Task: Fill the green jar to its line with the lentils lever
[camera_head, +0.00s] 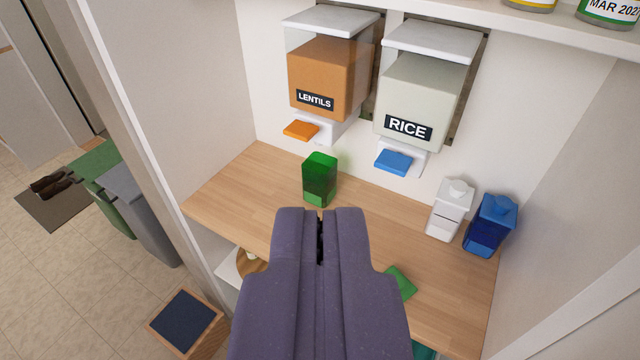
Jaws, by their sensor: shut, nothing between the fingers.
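The green jar (320,176) stands upright and without a lid on the wooden counter (235,192), below the lentils dispenser. Its lower part looks lighter green; I cannot make out a fill line or the level inside. The lentils dispenser (322,76) hangs on the wall, full of orange-brown contents, with an orange lever (301,130) at its lower front. My gripper (320,214) is shut and empty, in front of the jar in the picture and apart from the lever.
A rice dispenser (418,95) with a blue lever (393,161) hangs to the right. A white jar (449,210) and a blue jar (490,226), both lidded, stand at the right. A green flat piece (402,281) lies partly behind my gripper. A shelf (560,35) overhangs above.

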